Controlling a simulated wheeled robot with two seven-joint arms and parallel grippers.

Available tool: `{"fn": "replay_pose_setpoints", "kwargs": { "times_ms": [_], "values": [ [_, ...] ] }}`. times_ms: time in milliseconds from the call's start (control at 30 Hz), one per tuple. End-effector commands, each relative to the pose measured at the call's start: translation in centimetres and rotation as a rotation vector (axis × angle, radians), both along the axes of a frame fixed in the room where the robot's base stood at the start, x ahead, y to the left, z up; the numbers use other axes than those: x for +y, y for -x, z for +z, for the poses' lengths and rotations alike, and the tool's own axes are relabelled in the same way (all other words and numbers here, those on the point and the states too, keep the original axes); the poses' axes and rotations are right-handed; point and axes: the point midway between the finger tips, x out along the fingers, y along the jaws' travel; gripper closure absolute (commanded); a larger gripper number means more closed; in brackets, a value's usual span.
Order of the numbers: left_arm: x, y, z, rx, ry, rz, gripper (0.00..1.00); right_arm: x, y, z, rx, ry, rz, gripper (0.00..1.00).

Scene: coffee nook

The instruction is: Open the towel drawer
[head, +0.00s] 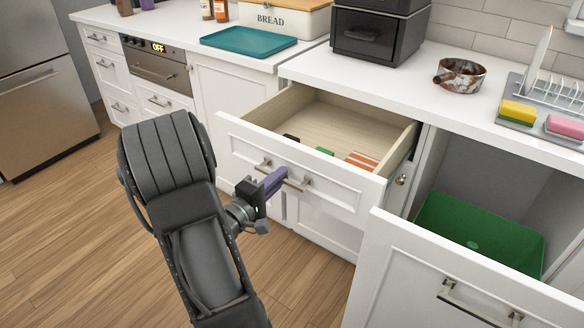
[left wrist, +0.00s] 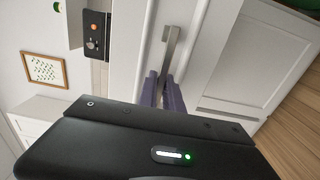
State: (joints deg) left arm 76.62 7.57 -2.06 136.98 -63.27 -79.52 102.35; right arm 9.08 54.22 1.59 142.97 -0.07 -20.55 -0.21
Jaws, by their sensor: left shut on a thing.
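The towel drawer (head: 290,160) stands pulled out from the counter in the head view. Its light wooden inside shows an orange-striped towel (head: 361,161), a green item and a dark item. My left gripper (head: 274,182) is shut on the drawer's metal handle (head: 296,184) at the drawer front. In the left wrist view its purple fingers (left wrist: 161,92) are around the handle bar (left wrist: 171,48). My right gripper is not in view.
To the right, another unit stands pulled out with a green bin (head: 478,235) inside. On the counter are a teal tray (head: 248,41), a bread box (head: 283,18), a rusty pot (head: 459,76) and a dish rack. Wooden floor is free at the left.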

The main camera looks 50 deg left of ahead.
Motion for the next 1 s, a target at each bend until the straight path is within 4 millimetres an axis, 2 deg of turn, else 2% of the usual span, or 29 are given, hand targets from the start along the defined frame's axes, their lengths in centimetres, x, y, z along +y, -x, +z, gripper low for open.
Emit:
{"fn": "replay_pose_setpoints", "kwargs": {
  "times_ms": [200, 533, 567, 800, 1000],
  "values": [
    [-0.5, 1.4, -0.2, 0.002, 0.004, 0.0, 1.0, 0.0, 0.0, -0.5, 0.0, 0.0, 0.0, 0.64],
    [-0.5, 1.5, -0.1, 0.002, 0.004, 0.0, 1.0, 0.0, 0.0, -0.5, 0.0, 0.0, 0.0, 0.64],
    [-0.5, 1.5, -0.1, 0.002, 0.004, 0.0, 0.89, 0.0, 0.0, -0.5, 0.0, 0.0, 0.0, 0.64],
    [-0.5, 1.4, 0.0, 0.002, 0.002, 0.0, 0.7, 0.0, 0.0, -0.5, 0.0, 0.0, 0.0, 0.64],
    [-0.4, 1.4, 0.0, 0.001, 0.0, 0.0, 0.68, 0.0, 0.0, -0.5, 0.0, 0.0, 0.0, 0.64]
  ]
}}
